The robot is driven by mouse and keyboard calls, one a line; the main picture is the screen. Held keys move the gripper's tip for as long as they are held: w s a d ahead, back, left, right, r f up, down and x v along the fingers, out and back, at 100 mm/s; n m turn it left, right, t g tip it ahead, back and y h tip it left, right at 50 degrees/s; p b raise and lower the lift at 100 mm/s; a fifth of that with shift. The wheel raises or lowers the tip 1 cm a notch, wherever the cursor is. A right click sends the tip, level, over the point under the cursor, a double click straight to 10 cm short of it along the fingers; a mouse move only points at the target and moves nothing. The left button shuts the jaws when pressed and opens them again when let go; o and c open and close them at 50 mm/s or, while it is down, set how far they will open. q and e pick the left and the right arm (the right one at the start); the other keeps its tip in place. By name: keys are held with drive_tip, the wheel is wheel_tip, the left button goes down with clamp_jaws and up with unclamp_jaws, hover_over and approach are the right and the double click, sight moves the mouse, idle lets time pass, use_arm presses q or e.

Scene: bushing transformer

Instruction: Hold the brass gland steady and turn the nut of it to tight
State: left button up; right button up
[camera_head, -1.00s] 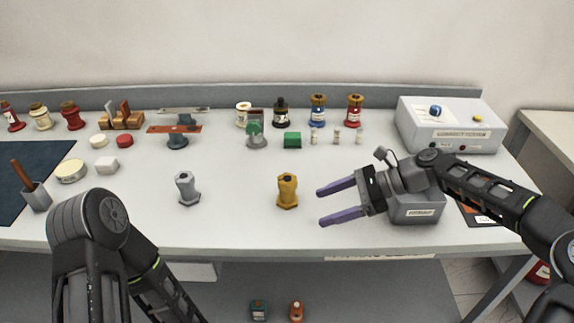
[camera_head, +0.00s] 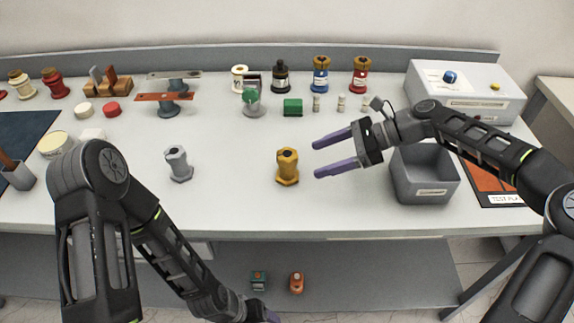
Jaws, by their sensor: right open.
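The brass gland (camera_head: 287,166) stands upright on the white table, right of the middle, with a hexagonal nut at its top and a wider hexagonal base. My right gripper (camera_head: 315,158) is open and empty, its two purple fingers pointing left toward the gland. The fingertips are a little to the right of the gland and look apart from it. My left gripper (camera_head: 270,317) is low at the bottom edge, in front of the table, mostly cut off; its jaws cannot be made out.
A similar silver gland (camera_head: 178,163) stands to the left. A grey open bin (camera_head: 425,180) stands under my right forearm. A white instrument box (camera_head: 465,90), spools, jars and small blocks line the back. The table between the two glands is clear.

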sight(291, 168)
drive_tip(key=b+x, duration=0.3)
drive_tip(key=x, duration=0.2)
drive_tip(key=shift+f, duration=0.25)
drive_tip(key=shift+a+f, duration=0.25)
drive_tip(key=shift+a, duration=0.7)
drive_tip(key=shift+x, duration=0.85)
drive_tip(key=shift+c, duration=0.2)
